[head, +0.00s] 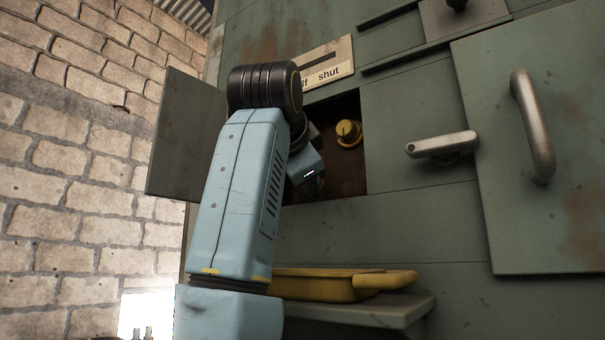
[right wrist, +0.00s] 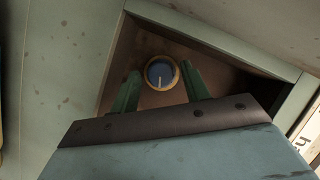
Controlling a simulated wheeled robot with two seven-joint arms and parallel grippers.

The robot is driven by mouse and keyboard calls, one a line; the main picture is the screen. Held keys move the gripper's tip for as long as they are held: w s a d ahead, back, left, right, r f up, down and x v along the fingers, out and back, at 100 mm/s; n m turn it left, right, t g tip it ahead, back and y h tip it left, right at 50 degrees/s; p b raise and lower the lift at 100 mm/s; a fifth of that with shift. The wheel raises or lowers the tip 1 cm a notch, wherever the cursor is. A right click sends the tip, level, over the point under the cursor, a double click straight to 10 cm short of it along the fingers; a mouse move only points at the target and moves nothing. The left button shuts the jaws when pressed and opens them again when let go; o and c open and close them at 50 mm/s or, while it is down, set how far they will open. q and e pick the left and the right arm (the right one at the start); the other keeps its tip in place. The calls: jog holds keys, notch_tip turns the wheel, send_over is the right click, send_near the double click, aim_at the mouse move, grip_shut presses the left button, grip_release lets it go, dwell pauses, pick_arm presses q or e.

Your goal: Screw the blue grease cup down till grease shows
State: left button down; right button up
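The blue grease cup (right wrist: 158,69) sits in a brown recess in the right wrist view. It has a blue face, a tan rim and a pale pointer line. My right gripper (right wrist: 159,70) is open, its green fingers on either side of the cup with a gap at each side. In the head view my right gripper (head: 310,180) reaches into the recess and the arm hides the blue cup. No grease can be made out. My left gripper (head: 142,333) barely shows at the bottom left edge, its two tips apart and nothing visible between them.
A yellow cup (head: 348,133) sits in the same recess. An open flap (head: 180,135) stands left of it. A yellow tray (head: 330,284) rests on a ledge (head: 400,310) below. A lever (head: 442,144) and a door handle (head: 533,125) stick out at right. A brick wall (head: 60,160) is at left.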

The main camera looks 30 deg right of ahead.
jog(key=c, duration=0.8)
jog(key=shift+w+a+f+m+h+b, duration=0.15)
jog(key=shift+m+h+b, duration=1.1)
jog(key=shift+m, duration=2.8)
jog(key=shift+w+d+f+m+h+b, duration=0.15)
jog(key=shift+m+h+b, duration=0.4)
jog(key=shift+m+h, duration=2.4)
jog(key=shift+a+f+m+h+b, duration=0.15)
jog(key=shift+m+h+b, duration=0.55)
jog(key=shift+m, duration=4.4)
jog(key=shift+f+g, duration=0.1)
jog(key=shift+g, duration=0.2)
